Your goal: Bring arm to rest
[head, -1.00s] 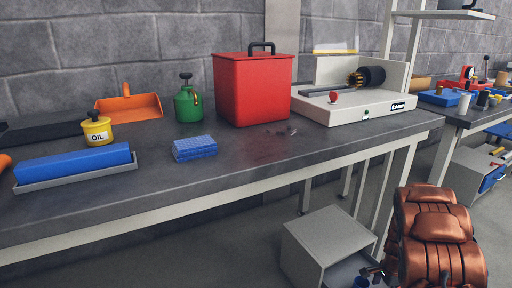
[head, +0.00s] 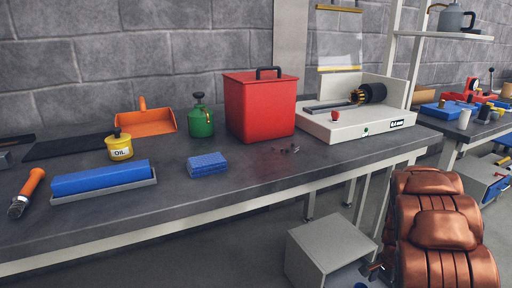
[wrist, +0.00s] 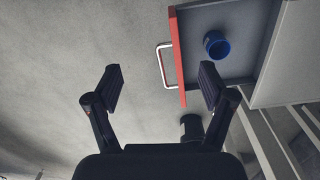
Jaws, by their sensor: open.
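My gripper (wrist: 160,88) is open and empty in the wrist view, its two dark fingers spread apart above the grey floor. My copper-coloured arm (head: 440,225) shows at the lower right of the head view; the gripper itself cannot be made out there. In the wrist view an open drawer with a red front (wrist: 180,60) and a light handle lies beyond and beside the right finger. A blue cylindrical thing (wrist: 216,44) lies inside the drawer. I see no contact between the fingers and the drawer.
A grey cabinet (head: 330,245) stands under the workbench (head: 250,185), left of my arm. On the bench are a red bin (head: 260,108), a green can (head: 200,122), a yellow oil can (head: 120,147), a blue sponge-like block (head: 207,164) and a white machine (head: 355,122). Floor shows below.

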